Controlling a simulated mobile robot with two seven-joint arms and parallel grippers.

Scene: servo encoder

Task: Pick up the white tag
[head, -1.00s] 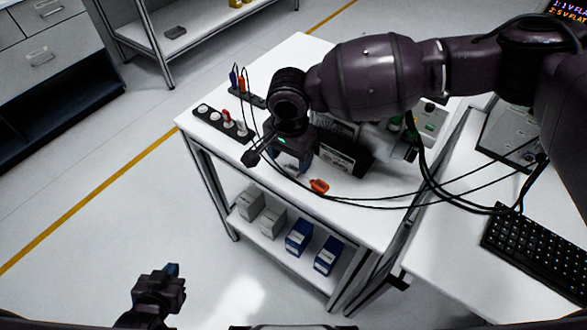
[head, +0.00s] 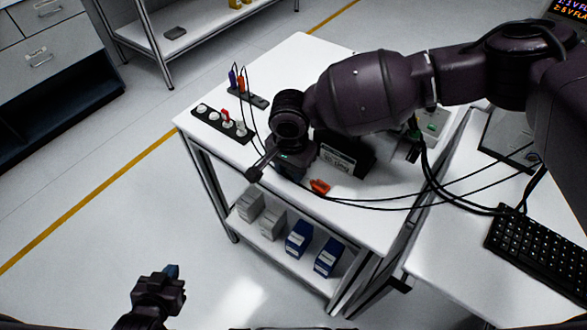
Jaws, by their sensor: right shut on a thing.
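My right gripper (head: 290,170) is low over the white bench top (head: 355,205), pointing down, just left of an orange piece (head: 320,187). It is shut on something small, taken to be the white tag. The tag itself is hidden under the hand, so its pose and whether it touches the bench cannot be told. My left gripper (head: 170,272) is at the lower left over the floor, away from the bench. Its fingers are too small and dark to tell open from shut.
A dark device with a white label (head: 338,159) stands right of my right gripper. A black strip with white knobs (head: 222,122) and a socket strip with plugs (head: 249,98) lie left. Black cables (head: 370,207) cross the bench. A keyboard (head: 540,250) is at right.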

